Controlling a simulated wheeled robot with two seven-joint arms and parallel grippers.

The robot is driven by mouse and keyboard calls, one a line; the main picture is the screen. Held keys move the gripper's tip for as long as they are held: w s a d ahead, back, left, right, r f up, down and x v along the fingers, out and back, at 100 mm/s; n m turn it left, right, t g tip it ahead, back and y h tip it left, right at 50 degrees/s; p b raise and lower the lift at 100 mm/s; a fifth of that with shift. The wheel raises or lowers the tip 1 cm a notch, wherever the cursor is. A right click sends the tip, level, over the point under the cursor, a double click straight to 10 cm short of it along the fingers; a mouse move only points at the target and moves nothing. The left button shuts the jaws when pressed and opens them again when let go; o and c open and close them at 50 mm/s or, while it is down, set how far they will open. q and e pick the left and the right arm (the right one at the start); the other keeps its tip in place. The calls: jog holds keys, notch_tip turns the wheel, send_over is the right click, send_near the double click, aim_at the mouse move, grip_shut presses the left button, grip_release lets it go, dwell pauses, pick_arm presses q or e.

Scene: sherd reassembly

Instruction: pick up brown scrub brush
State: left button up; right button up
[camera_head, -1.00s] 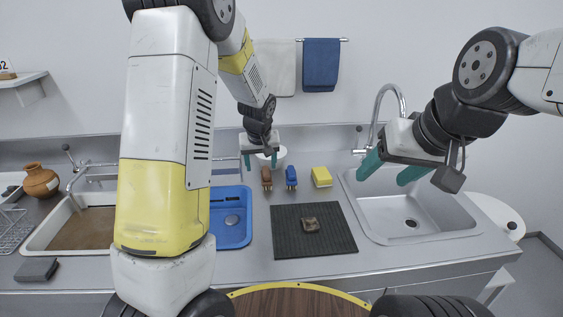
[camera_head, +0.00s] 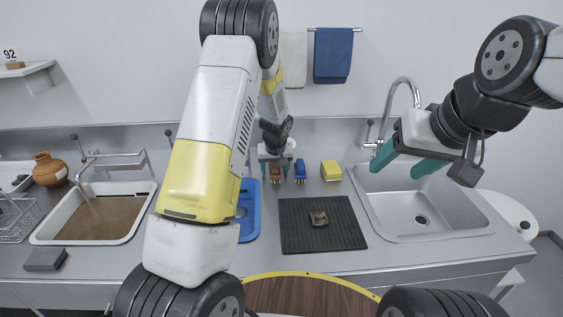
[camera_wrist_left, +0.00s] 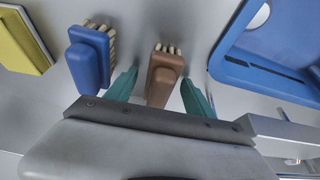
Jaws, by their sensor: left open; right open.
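The brown scrub brush (camera_head: 276,173) lies on the counter to the left of a blue scrub brush (camera_head: 300,171). In the left wrist view the brown brush (camera_wrist_left: 164,78) sits between the two teal fingers of my left gripper (camera_wrist_left: 158,88), with its pale bristles pointing away from the palm. The fingers are open, with a gap on each side of the brush. In the head view my left gripper (camera_head: 275,168) is at the brush, partly hidden by my arm. My right gripper (camera_head: 402,162) is open and empty above the right sink.
The blue brush also shows in the left wrist view (camera_wrist_left: 88,58). A yellow sponge (camera_head: 331,171) lies further right. A blue tray (camera_head: 245,224) is on the left. A dark mat (camera_head: 345,238) bears a brown sherd (camera_head: 319,219). The right sink (camera_head: 450,220) is empty.

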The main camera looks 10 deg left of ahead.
pick_arm(q)
grip_shut()
jog(key=shift+r, duration=0.15)
jog(key=shift+r, duration=0.55)
notch_tip(320, 180, up, 2)
jog(key=shift+r, duration=0.2)
jog(key=s+d, duration=0.1)
jog(key=s, duration=0.4)
jog(key=s+d+r, duration=0.1)
jog(key=s, duration=0.4)
jog(key=s+d, duration=0.1)
jog(key=s, duration=0.4)
jog(key=shift+s+d+r, duration=0.1)
jog(key=shift+s+r, duration=0.05)
jog(key=shift+s, duration=0.2)
